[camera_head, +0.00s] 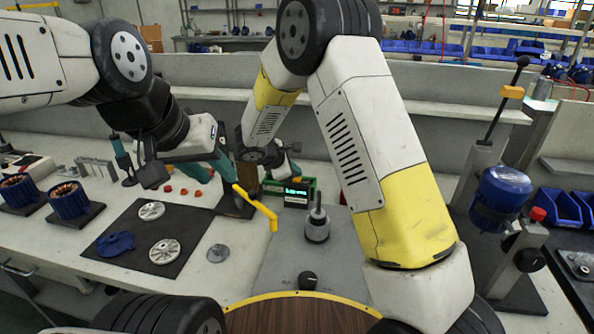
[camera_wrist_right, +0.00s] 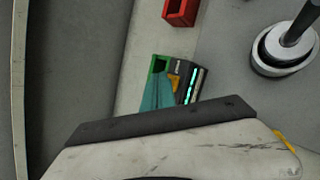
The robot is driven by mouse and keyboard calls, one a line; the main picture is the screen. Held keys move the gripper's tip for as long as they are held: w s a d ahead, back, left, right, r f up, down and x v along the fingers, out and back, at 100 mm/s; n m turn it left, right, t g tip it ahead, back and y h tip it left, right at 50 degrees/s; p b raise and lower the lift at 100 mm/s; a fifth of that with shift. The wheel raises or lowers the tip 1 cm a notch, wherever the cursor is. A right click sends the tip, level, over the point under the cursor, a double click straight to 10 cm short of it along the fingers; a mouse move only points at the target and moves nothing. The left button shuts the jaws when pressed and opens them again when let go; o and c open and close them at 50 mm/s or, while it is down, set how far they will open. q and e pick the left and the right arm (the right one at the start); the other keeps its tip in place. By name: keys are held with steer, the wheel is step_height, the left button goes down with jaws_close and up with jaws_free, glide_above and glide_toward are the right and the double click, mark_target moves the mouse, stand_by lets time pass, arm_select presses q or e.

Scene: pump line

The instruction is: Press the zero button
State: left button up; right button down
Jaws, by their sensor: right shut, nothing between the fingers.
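A small instrument with a lit display and a green housing (camera_head: 297,192) stands on the bench in the head view. It also shows in the right wrist view, with its dark display face (camera_wrist_right: 191,86) turned to the right. My right gripper (camera_head: 294,171) is behind my arm, close to the instrument. In the right wrist view its teal fingers (camera_wrist_right: 158,93) are shut and empty, over or against the housing. A small orange patch beside the fingertips may be a button; I cannot tell whether they touch it. My left gripper (camera_head: 215,168) is left of the instrument, its finger opening unclear.
A yellow bent handle (camera_head: 262,208) lies near my left gripper. A metal cylinder with a rod (camera_head: 317,225) stands right of the instrument. A dark mat (camera_head: 130,220) holds metal discs and a blue part. A red bin (camera_wrist_right: 180,11) shows in the wrist view.

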mark_target(295, 180)
steer(key=shift+f, duration=0.45)
stand_by(0.4)
steer(key=shift+r, duration=0.85)
steer(key=shift+r, duration=0.1)
steer(key=shift+r, duration=2.4)
